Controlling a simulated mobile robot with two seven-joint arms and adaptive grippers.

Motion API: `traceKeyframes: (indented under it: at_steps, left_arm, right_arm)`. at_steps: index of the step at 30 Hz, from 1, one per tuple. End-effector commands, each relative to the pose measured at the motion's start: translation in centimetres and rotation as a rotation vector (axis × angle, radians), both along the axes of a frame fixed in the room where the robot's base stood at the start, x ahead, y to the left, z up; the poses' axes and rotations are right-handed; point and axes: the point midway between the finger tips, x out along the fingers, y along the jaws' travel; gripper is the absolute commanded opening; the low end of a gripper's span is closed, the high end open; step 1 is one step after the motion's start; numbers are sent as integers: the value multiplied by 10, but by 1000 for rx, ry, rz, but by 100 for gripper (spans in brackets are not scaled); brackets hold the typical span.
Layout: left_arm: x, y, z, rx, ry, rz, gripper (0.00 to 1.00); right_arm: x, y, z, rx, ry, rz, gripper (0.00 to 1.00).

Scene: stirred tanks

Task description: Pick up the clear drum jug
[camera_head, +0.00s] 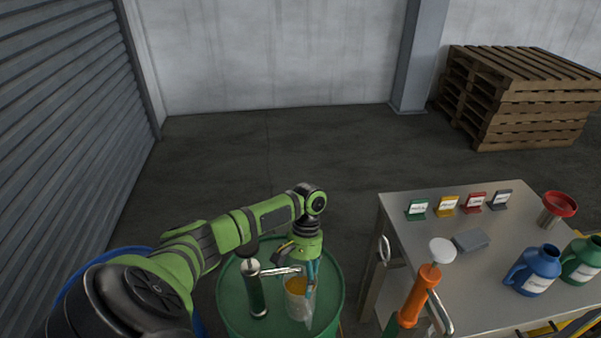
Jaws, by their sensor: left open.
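The clear drum jug (294,308) stands on top of the green drum (232,304). It is see-through with something orange inside near its upper part. My left arm reaches in from the left. Its left gripper (300,268) points down at the jug's top and is open. The fingers overlap the jug's upper edge in the picture, so I cannot tell whether they touch it. Part of the jug's top is hidden by the gripper. My right gripper is not in view.
A dark green hand pump (256,296) with a metal spout stands close left of the jug. An orange pump (418,292) rises at right. A metal table (420,240) holds a blue jug (535,272), a green jug (582,262) and a red funnel (560,204). Pallets (520,100) stand behind.

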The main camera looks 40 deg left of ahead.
Motion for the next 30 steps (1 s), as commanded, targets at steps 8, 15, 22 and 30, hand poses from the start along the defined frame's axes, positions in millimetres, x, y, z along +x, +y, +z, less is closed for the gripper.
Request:
traceKeyframes:
  at_steps: [8,15,22,30]
  left_arm:
    - [0,-1,-2,-1,-2,-1,84]
    - [0,0,-1,0,-1,0,21]
    - [-1,0,-1,1,2,1,20]
    - [0,0,7,-2,-1,1,20]
  right_arm:
    - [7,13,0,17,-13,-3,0]
    - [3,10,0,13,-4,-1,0]
    - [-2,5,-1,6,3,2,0]
    - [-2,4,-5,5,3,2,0]
